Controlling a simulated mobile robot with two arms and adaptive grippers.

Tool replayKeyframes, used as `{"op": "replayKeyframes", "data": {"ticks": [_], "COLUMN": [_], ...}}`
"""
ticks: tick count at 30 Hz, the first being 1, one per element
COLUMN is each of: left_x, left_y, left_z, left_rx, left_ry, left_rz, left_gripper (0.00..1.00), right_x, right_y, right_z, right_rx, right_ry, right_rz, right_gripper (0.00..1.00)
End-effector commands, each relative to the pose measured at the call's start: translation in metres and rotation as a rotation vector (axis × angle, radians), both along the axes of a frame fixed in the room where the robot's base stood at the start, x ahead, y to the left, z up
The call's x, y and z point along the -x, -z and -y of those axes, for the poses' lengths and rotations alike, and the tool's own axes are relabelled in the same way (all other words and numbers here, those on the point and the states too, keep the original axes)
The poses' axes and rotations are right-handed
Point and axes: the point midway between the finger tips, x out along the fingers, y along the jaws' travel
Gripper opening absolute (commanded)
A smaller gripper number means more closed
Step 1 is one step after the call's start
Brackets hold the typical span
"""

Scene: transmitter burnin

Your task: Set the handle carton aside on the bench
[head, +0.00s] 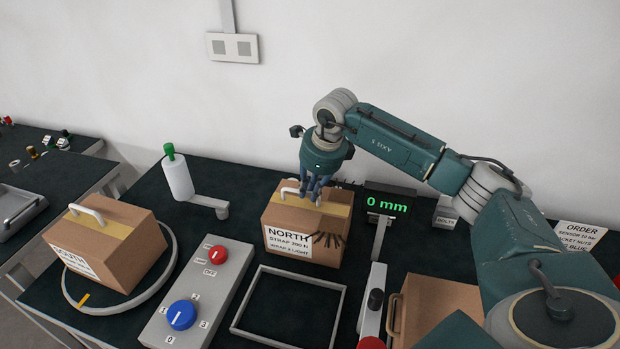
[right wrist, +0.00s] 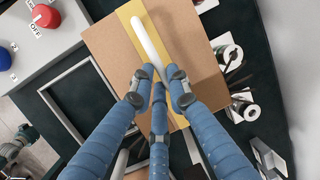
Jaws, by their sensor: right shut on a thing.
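A brown carton labelled NORTH (head: 291,246) with yellow tape and a white handle stands upright near the middle of the dark bench (head: 250,185). My right gripper (head: 315,196) is above its top with its fingers pointing down, shut on the white handle. In the right wrist view the blue fingers (right wrist: 160,88) close around the near end of the handle (right wrist: 150,42). Whether the carton touches the bench or hangs just above it, I cannot tell. A second carton labelled SOUTH (head: 131,253), also with a white handle, sits on a round turntable (head: 168,271) at left. My left gripper is not in view.
A control box (head: 200,300) with red and blue knobs stands left of an empty rectangular frame (head: 243,325). A display (head: 388,202) reads 0 mm. A brown box (head: 435,305) is at right, partly behind my arm.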

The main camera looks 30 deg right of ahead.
Motion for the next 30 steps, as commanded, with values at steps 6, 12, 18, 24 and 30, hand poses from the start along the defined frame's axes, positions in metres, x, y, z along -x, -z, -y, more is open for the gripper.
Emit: {"op": "replayKeyframes", "data": {"ticks": [6, 12, 18, 24, 30], "left_x": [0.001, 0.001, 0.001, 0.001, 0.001], "left_y": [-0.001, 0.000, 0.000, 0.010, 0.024], "left_z": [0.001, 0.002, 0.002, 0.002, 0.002], "left_rx": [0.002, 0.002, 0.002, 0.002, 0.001], "left_ry": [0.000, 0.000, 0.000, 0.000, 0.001], "left_rz": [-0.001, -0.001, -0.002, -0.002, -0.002], "left_gripper": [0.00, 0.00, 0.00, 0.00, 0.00], "right_x": [-0.003, 0.000, 0.000, 0.004, 0.017], "right_y": [-0.003, 0.001, 0.000, -0.020, -0.061], "right_z": [0.000, 0.000, 0.000, 0.001, 0.002], "right_rx": [-0.002, -0.001, -0.001, -0.001, -0.001], "right_ry": [0.000, 0.000, 0.000, -0.001, 0.000], "right_rz": [0.013, 0.002, 0.002, 0.009, 0.009], "right_gripper": [0.00, 0.34, 0.34, 0.34, 0.34]}}
